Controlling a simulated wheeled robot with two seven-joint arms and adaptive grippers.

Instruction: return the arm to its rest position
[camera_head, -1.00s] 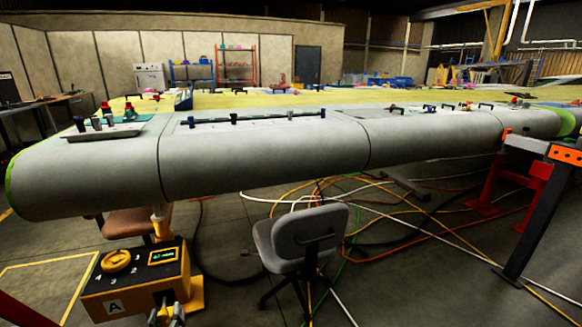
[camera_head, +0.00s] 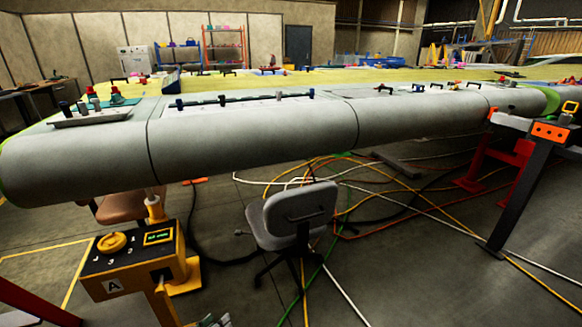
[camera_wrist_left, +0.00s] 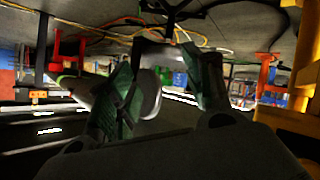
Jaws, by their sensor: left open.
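My left gripper (camera_wrist_left: 165,85) shows in the left wrist view with its two dark green fingers spread apart and nothing held between them. In the head view only small grey parts, which look like its fingertips, show at the bottom edge, just right of the yellow control box (camera_head: 135,262). The box is marked A and has a yellow knob and a lit green display. In the left wrist view, which is upside down, the grey chair (camera_wrist_left: 150,95) shows beyond the fingers. My right gripper is in neither view.
A long grey wing (camera_head: 250,140) spans the head view above the box and the grey chair (camera_head: 295,220). Coloured cables (camera_head: 360,230) lie across the floor. A red and black stand (camera_head: 525,180) supports the wing at right.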

